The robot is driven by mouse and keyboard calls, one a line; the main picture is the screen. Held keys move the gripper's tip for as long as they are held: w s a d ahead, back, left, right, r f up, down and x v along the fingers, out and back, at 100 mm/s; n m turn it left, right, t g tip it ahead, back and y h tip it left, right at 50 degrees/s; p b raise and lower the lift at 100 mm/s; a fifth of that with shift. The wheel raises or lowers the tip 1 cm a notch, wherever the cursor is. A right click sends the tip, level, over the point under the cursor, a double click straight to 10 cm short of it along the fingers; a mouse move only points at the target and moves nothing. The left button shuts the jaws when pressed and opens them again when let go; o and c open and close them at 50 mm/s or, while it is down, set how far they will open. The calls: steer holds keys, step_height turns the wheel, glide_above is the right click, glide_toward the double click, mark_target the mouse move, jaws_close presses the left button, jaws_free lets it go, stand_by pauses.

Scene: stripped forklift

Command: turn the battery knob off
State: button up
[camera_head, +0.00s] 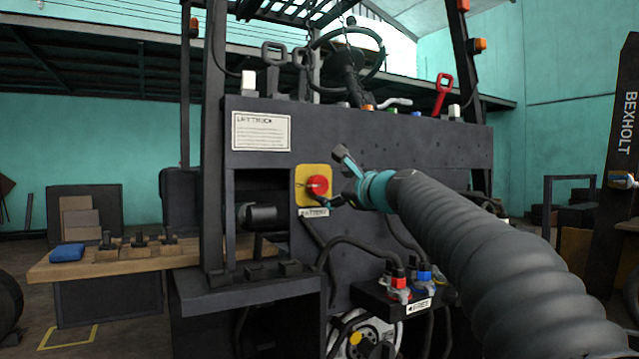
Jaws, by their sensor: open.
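The battery knob (317,185) is red and sits on a yellow plate (301,172) on the forklift's dark front panel. A white label (313,212) reading BATTERY is below it. My gripper (338,176) is just right of the knob, at the end of my grey sleeved arm with a teal wrist. Its two dark fingers are spread, one up and one down, and hold nothing. I cannot tell whether the lower finger touches the knob. The knob's right edge is close to the fingers, and its exact turn position is hard to read.
A terminal box (389,300) with red and blue connectors and cables juts out below the panel. A wooden bench (117,265) with a blue cloth (67,253) stands at left. A steering wheel (347,50), levers and a red handle (443,92) are above. A dark post (614,190) stands at right.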

mark_target(321, 186)
steer(key=p+x, duration=0.2)
steer(key=x, duration=0.5)
steer(key=shift+w+a, duration=0.1)
steer(key=shift+w, duration=0.1)
steer(key=shift+c, duration=0.3)
steer(key=c, duration=1.1)
